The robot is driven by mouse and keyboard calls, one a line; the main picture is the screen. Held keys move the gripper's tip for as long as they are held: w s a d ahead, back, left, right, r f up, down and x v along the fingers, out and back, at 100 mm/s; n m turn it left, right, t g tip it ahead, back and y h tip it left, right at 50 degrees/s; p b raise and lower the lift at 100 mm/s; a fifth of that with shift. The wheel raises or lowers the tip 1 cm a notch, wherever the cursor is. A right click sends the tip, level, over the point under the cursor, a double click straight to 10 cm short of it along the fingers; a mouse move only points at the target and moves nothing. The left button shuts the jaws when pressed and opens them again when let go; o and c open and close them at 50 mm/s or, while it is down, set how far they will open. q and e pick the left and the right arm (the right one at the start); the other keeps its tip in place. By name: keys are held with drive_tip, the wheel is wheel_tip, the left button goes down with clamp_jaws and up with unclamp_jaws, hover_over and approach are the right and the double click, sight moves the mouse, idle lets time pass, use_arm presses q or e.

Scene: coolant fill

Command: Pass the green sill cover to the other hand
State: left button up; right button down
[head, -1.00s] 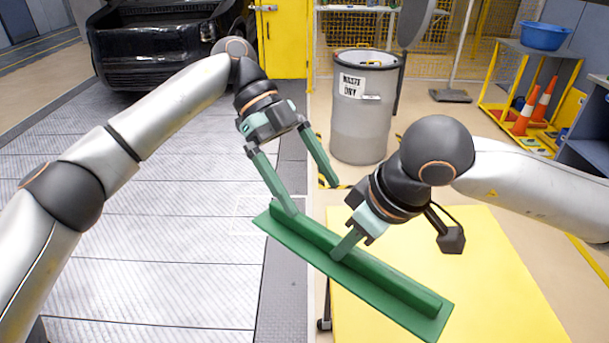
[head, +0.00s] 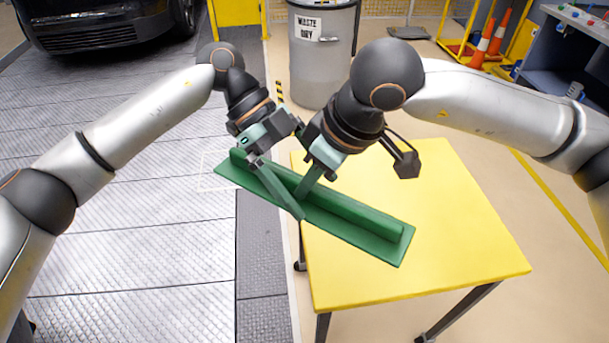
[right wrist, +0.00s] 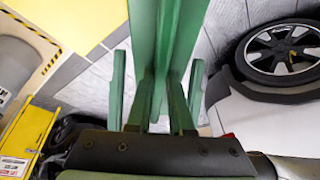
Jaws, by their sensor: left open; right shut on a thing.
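The green sill cover (head: 355,222) is a long flat strip with a raised rib, held tilted in the air, its right end over the yellow table in the head view. My right gripper (head: 304,192) is shut on its rib, left of the middle. My left gripper (head: 288,192) is open close beside it, one finger in front of the cover; its other finger is mostly hidden. In the right wrist view the cover (right wrist: 143,40) runs upward from between my right gripper's fingers (right wrist: 160,95). Two outer green fingers flank them. Whether the left fingers touch the cover, I cannot tell.
The yellow table (head: 450,230) stands below and right of the cover, its visible top bare. A grey waste bin (head: 322,60) stands behind the arms. A dark vehicle (head: 100,30) is at the back left. Orange cones (head: 483,45) stand at the back right.

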use_arm(q)
drive_tip(key=shift+c, duration=0.4)
clamp_jaws()
drive_tip(key=shift+o, duration=0.4)
unclamp_jaws()
